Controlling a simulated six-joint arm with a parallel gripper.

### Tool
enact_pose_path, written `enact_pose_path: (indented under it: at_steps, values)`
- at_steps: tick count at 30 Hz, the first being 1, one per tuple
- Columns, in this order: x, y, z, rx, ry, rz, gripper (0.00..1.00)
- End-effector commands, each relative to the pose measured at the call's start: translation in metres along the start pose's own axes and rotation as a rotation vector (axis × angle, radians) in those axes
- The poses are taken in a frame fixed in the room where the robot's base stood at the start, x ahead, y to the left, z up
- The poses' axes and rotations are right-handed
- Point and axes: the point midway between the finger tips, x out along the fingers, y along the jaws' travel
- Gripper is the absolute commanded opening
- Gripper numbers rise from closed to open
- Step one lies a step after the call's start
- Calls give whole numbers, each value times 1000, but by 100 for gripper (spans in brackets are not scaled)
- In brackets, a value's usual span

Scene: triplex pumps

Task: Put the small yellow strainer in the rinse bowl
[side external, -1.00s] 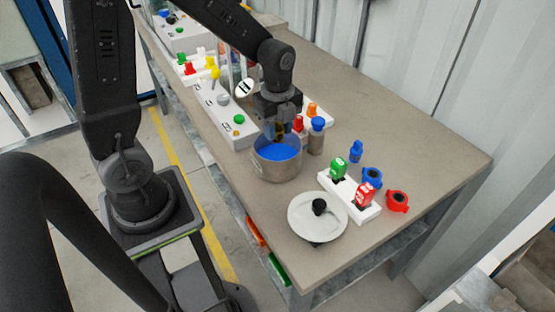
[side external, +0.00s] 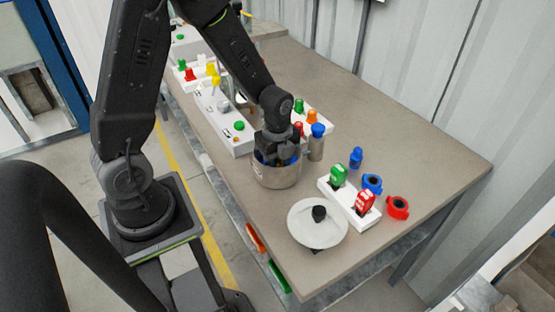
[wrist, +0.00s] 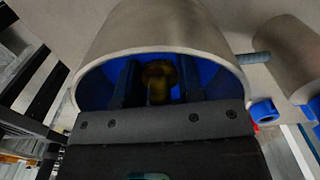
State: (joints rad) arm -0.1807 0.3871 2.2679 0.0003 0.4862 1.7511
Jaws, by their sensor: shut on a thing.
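The rinse bowl (side external: 277,178) is a round grey metal pot with a blue inside, standing on the bench. It also shows in the wrist view (wrist: 160,38), with its blue inner wall around the fingers. My gripper (side external: 277,162) points down into the bowl, and its fingertips are hidden behind the rim in the side view. In the wrist view my gripper (wrist: 158,88) is shut on the small yellow strainer (wrist: 158,72), which looks dark brassy in the shade between the two fingers. I cannot tell whether the strainer touches the bowl's floor.
A grey cylinder with a blue top (side external: 317,145) stands close to the bowl's right. A white lid with a black knob (side external: 318,230) lies in front. A white block (side external: 348,203) with green and red parts and a red fitting (side external: 397,208) are at right. The back right bench is clear.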

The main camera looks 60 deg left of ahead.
Motion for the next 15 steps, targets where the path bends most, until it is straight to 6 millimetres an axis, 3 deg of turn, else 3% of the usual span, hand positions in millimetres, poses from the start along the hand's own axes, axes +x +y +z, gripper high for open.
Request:
enact_pose_path:
  at_steps: [9,15]
  values:
    - [1,0,0,0,0,0,60]
    - [0,0,0,0,0,0,60]
